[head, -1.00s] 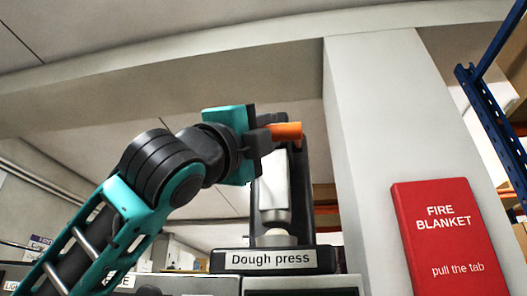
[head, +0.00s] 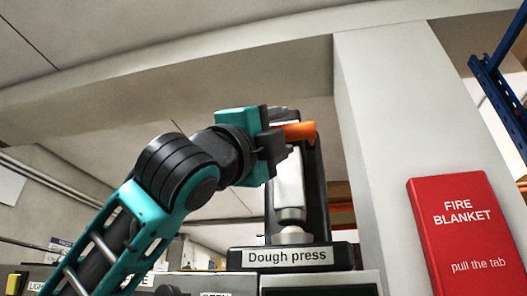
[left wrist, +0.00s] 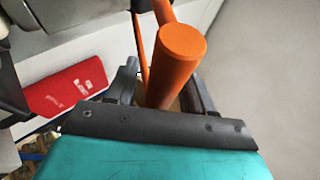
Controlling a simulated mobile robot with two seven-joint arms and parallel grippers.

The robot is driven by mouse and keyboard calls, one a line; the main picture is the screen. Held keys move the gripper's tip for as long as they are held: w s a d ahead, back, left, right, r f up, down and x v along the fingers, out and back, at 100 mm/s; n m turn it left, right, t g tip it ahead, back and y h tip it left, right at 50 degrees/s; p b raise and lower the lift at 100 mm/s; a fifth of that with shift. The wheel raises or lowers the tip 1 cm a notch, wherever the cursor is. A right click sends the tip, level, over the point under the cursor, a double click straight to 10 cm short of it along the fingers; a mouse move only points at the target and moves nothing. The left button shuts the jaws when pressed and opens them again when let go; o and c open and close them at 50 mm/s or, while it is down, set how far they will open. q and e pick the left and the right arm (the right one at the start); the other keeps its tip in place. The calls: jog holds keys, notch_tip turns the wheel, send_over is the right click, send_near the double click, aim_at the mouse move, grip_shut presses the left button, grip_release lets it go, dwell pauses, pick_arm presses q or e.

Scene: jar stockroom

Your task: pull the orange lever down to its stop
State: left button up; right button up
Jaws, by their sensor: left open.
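The orange lever (head: 300,131) sticks out near the top of the dough press (head: 290,185), high up. In the left wrist view its thick round grip (left wrist: 178,62) points toward the camera, with thinner orange bars behind it. My left gripper (head: 277,142) is at the lever from the left side. In the left wrist view its two dark fingers (left wrist: 165,90) stand one on each side of the grip, open. The fingers partly cover the lever in the head view, and whether they touch it cannot be told. My right gripper is not in view.
The press base carries a "Dough press" label (head: 288,257). A red fire blanket case (head: 465,238) hangs on the pale pillar (head: 390,110) to the right. Blue racking (head: 497,95) stands at the far right. The space above the press looks clear.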

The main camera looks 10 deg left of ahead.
pick_arm(q)
jog(key=b+v, duration=0.2)
jog(key=v, duration=1)
jog(key=shift+s+f, duration=0.15)
jog(key=shift+f, duration=0.1)
jog(key=shift+a, duration=0.15)
